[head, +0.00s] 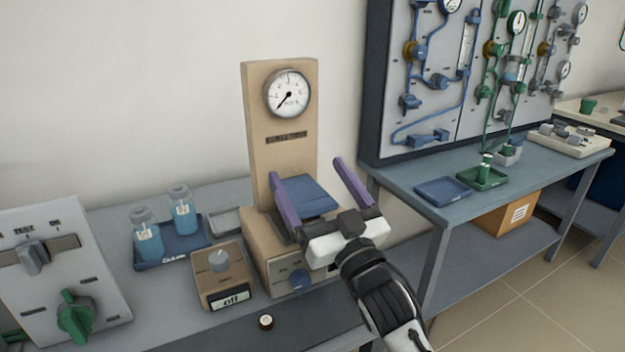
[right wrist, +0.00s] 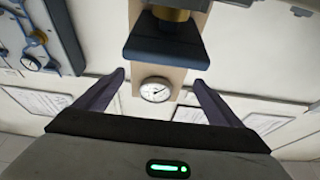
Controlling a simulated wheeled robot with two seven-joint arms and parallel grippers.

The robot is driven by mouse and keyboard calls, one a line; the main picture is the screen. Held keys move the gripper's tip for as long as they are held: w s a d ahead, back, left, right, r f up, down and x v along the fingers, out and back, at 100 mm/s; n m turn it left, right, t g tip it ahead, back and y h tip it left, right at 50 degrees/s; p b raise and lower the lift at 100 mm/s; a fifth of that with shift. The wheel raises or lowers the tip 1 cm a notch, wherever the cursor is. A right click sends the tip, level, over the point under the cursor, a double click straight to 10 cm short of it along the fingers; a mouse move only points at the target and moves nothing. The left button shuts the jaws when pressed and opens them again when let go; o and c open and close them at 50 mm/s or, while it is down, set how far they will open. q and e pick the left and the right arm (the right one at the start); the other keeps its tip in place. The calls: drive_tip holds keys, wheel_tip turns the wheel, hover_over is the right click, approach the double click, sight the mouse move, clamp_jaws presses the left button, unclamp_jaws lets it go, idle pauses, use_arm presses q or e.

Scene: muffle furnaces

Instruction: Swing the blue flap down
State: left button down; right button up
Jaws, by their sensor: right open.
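The blue flap (head: 312,192) is on the beige furnace unit (head: 265,245), in front of its tall back panel with a dial gauge (head: 289,94). The flap looks tilted; its exact angle is unclear, and my right gripper hides its lower part. It also shows in the right wrist view as a dark blue plate (right wrist: 165,47), ahead of the fingers. My right gripper (head: 308,169) is open and empty, its purple fingers spread to either side of the flap in the head view. I cannot tell whether a finger touches it. My left gripper is not in view.
A control box with a display (head: 226,275) and a blue tray (head: 150,262) with two bottles stand left of the unit. A switch panel (head: 62,270) is far left. A small round knob (head: 266,321) sits near the front. A bench (head: 400,175) with trays is right.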

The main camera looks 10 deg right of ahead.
drive_tip(key=v, duration=1)
drive_tip(key=shift+s, duration=0.15)
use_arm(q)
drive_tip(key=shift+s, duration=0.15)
use_arm(e)
drive_tip(key=shift+s+d+f, duration=0.1)
drive_tip(key=shift+f, duration=0.05)
